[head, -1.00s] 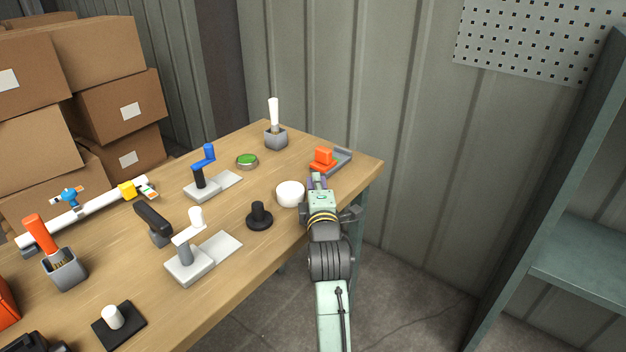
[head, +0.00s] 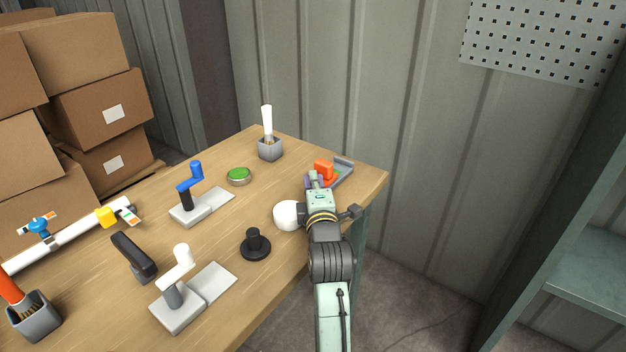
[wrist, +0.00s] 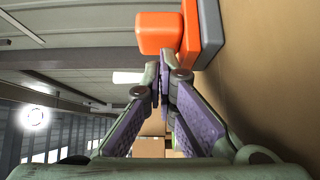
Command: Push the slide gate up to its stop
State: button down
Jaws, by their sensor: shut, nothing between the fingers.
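The slide gate is an orange block (head: 324,168) on a low grey rail (head: 343,166) at the far right corner of the bench. My gripper (head: 314,179) is shut and empty, at the near end of the rail just behind the block. In the wrist view the orange block (wrist: 158,34) and its orange base lie just past my purple-padded fingertips (wrist: 163,82). I cannot tell whether the fingertips touch the block. My gripper hides the rail's near end in the head view.
A white bowl (head: 287,215) stands close left of my arm. A black knob (head: 255,243), a green button (head: 238,175) and a grey holder with a white-handled brush (head: 269,148) stand further left. The corrugated wall is behind the bench.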

aim_at(331, 173)
jog(key=w+d+b, duration=0.1)
jog(key=w, duration=0.1)
jog(key=w+d+b, duration=0.2)
jog(key=shift+d+f, duration=0.1)
jog(key=shift+f, duration=0.05)
jog(key=shift+w+d, duration=0.3)
jog(key=shift+w, duration=0.05)
